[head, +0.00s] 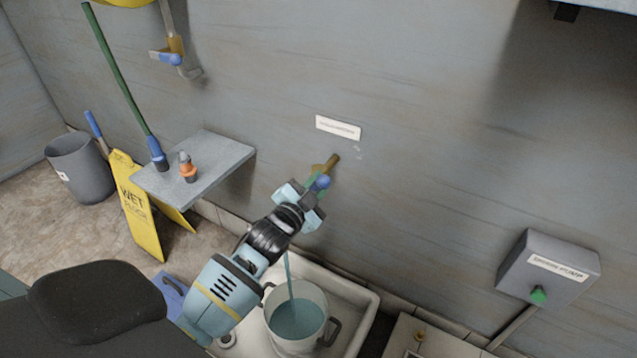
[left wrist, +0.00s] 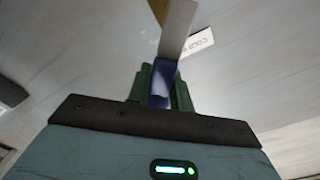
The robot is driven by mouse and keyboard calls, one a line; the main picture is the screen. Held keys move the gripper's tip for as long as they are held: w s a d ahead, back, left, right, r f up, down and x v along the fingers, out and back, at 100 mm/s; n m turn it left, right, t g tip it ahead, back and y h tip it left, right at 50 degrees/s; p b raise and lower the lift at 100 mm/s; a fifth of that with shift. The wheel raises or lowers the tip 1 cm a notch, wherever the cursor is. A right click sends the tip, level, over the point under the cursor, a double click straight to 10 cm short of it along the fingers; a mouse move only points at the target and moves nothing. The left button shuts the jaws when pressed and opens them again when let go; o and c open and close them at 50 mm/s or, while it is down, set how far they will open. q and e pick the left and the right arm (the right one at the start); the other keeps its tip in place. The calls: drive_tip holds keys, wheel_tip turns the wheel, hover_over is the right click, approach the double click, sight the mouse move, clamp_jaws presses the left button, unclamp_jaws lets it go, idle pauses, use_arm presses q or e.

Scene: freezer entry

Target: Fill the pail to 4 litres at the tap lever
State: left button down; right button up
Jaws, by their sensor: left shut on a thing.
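My left gripper (head: 306,199) is shut on the blue tap lever (head: 321,182) at the brass tap on the wall. In the left wrist view the blue lever (left wrist: 162,82) sits between the green finger pads. A stream of water (head: 290,275) falls from behind the gripper into the white pail (head: 282,338). The pail stands upright in the sink basin (head: 360,305) and holds blue-green water (head: 297,320) part way up. I cannot read a litre mark on it. My arm hides part of the tap's spout. My right gripper is not in view.
A grey shelf (head: 222,160) with an orange-and-grey nozzle (head: 187,168) is left of the tap. A yellow wet-floor sign (head: 135,205) and grey bin (head: 82,170) stand at left. A grey box with a green button (head: 538,296) is on the wall at right.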

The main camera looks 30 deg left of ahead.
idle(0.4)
use_arm(q)
drive_tip(key=c, duration=1.2)
unclamp_jaws()
drive_tip(key=shift+c, duration=0.2)
drive_tip(key=shift+s, duration=0.1)
drive_tip(key=s, duration=0.7)
drive_tip(key=shift+s+d+p, duration=0.2)
drive_tip(key=shift+s+p, duration=0.15)
